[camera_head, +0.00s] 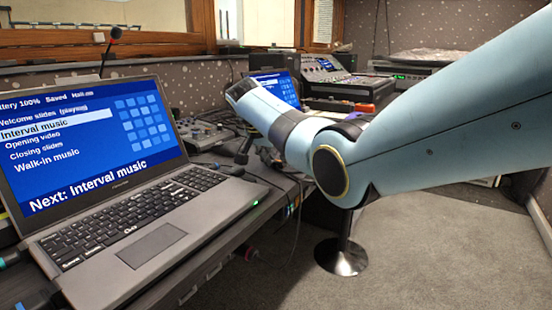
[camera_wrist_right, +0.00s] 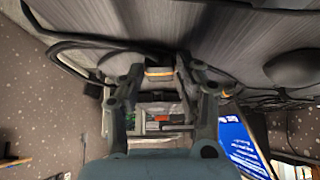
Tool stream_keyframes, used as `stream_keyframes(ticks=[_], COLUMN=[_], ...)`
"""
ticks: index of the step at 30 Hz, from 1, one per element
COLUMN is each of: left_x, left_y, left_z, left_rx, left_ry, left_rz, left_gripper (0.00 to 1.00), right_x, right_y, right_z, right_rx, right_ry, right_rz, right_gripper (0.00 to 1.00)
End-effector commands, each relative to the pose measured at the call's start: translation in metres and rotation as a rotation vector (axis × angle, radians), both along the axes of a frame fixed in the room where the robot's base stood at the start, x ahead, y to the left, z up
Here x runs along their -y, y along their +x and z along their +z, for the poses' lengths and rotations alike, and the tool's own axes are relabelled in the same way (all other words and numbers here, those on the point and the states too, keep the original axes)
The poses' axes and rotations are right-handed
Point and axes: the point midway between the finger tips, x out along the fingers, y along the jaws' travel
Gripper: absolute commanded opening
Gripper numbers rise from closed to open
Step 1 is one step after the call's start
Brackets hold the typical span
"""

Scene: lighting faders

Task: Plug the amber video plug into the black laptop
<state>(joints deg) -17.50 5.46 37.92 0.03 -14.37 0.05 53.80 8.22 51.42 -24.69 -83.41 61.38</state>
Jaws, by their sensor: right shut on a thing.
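A dark grey laptop (camera_head: 160,245) stands open in the left foreground of the head view. A second laptop (camera_head: 281,87) with a blue screen is partly hidden behind my arm. I cannot tell which is the black laptop. A blue screen (camera_wrist_right: 238,140) shows at lower right in the wrist view. My left gripper is not in view.
A small mixer (camera_head: 200,133) stands behind the front laptop. A gooseneck microphone (camera_head: 114,36) rises behind its screen. A mixing desk (camera_head: 330,75) stands farther back. Dark cables run along the desk edge and below it. Carpeted floor (camera_head: 420,250) lies clear at right.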

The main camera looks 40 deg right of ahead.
Motion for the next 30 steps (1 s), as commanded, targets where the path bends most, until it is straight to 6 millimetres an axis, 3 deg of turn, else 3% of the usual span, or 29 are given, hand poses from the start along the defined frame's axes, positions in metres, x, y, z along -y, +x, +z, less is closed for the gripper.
stream_keyframes(ticks=[8,23,30], left_x=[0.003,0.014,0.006], left_y=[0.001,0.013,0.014], left_z=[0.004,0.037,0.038], left_rx=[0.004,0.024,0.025], left_ry=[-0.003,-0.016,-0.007], left_rz=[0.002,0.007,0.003], left_gripper=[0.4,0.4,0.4], right_x=[0.0,0.0,0.0], right_y=[0.0,0.0,0.0], right_z=[0.006,0.05,0.05], right_rx=[0.0,0.002,-0.001], right_ry=[0.0,0.0,0.0], right_rz=[0.0,0.0,0.001], right_gripper=[0.01,0.01,0.01])
